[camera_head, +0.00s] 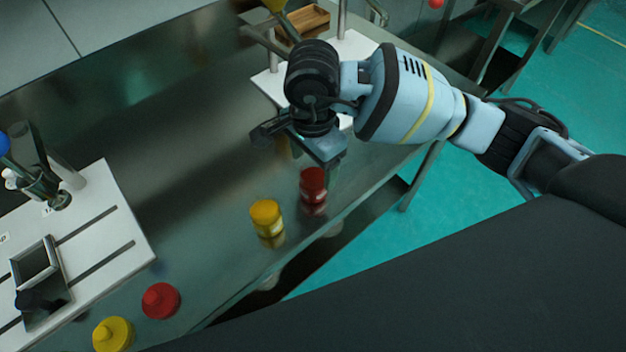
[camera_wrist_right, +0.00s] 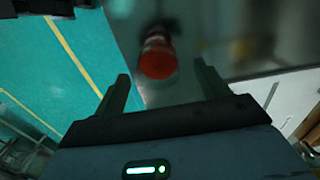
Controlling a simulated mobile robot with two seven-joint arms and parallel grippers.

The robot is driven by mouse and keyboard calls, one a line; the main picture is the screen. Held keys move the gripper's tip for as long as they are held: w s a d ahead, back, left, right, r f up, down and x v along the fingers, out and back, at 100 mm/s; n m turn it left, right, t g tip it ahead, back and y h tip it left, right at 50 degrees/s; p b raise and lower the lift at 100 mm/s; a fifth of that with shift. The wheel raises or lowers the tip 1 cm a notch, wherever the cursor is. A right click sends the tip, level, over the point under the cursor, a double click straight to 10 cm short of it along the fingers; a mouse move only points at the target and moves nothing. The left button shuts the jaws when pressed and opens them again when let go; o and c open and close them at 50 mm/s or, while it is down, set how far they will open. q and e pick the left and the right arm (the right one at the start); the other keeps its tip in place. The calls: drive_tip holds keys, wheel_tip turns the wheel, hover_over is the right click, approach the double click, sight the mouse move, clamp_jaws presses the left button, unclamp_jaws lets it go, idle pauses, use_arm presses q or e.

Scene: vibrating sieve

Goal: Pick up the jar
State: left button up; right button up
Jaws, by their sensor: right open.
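A red jar (camera_head: 312,183) stands upright on the steel table near its front edge. A yellow jar (camera_head: 266,217) with a pale label stands to its left and nearer the edge. My right gripper (camera_head: 322,148) is above and just behind the red jar. In the right wrist view, the gripper's two fingers (camera_wrist_right: 161,76) are spread and empty. The red jar (camera_wrist_right: 158,62) shows between them there, beyond the fingertips and apart from them. My left gripper is in neither view.
A white board (camera_head: 112,222) with tools and a small frame is at the left. A wooden tray (camera_head: 304,22) stands at the back. The table's middle is clear.

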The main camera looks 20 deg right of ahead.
sight(313, 179)
drive_tip(key=shift+s+f, duration=0.1)
drive_tip(key=shift+f, duration=2.95)
drive_tip(key=c, duration=1)
drive_tip(key=shift+c, duration=0.2)
drive_tip(key=shift+r, duration=0.55)
wheel_tip(313, 179, up, 2)
drive_tip(key=shift+r, duration=0.1)
drive_tip(key=s+d+r, duration=0.1)
drive_tip(key=s+d, duration=0.1)
drive_tip(key=s, duration=0.5)
drive_tip(key=s+d+b, duration=0.1)
drive_tip(key=s+d, duration=0.1)
drive_tip(key=s, duration=0.6)
drive_tip(key=shift+s+d+r, duration=0.2)
drive_tip(key=shift+d+r, duration=0.1)
drive_tip(key=shift+r, duration=0.05)
